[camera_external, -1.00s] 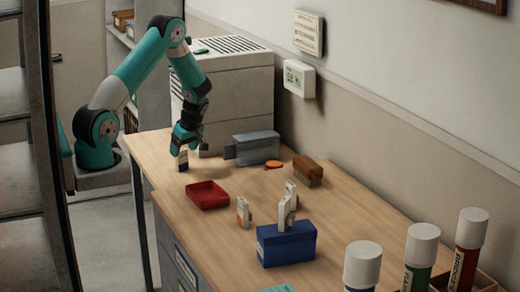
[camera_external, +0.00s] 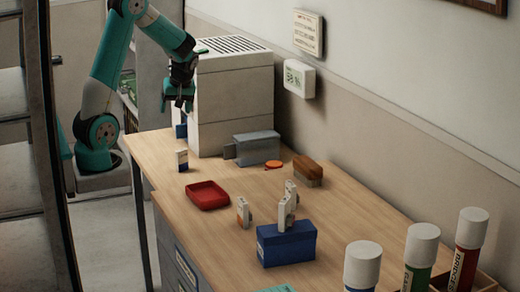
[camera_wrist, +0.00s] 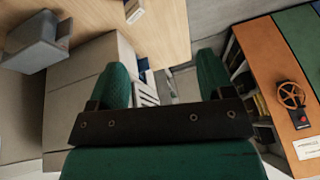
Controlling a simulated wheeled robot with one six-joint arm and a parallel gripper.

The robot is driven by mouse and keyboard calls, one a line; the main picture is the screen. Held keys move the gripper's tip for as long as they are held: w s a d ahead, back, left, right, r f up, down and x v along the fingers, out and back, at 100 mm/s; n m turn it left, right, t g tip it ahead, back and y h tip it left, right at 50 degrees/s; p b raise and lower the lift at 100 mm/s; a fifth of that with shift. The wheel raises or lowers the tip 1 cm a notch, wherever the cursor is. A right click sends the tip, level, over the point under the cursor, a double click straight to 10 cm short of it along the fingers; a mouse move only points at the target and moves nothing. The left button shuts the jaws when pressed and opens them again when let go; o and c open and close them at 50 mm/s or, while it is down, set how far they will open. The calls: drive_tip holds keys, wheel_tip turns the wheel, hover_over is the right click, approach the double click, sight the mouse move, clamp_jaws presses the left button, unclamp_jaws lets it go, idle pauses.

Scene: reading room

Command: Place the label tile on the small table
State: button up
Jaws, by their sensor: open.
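A small white piece with a dark end, probably this tile, shows at the top of the wrist view (camera_wrist: 134,11). My gripper (camera_external: 176,106) is open and empty, raised above and behind the tile, beside the grey cabinet. In the wrist view its two green fingers (camera_wrist: 161,82) are wide apart. I cannot tell whether this table top is the small table.
A red tray (camera_external: 207,196), a blue box (camera_external: 287,246) with white pieces, a grey metal box (camera_external: 257,148) and a brown block (camera_external: 307,169) stand on the wood. The grey vented cabinet (camera_external: 235,105) is close to my gripper. A shelf unit (camera_wrist: 262,60) is at right in the wrist view.

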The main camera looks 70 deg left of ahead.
drive_tip(key=s+d+r+m, duration=0.3)
drive_tip(key=s+m, duration=0.1)
drive_tip(key=s, duration=0.2)
drive_tip(key=s+d+r+m+t, duration=0.1)
drive_tip(key=s+d+r+m, duration=0.2)
drive_tip(key=s+m, duration=0.2)
drive_tip(key=shift+s+d+m, duration=0.25)
drive_tip(key=shift+s+m, duration=0.05)
drive_tip(key=shift+s, duration=0.6)
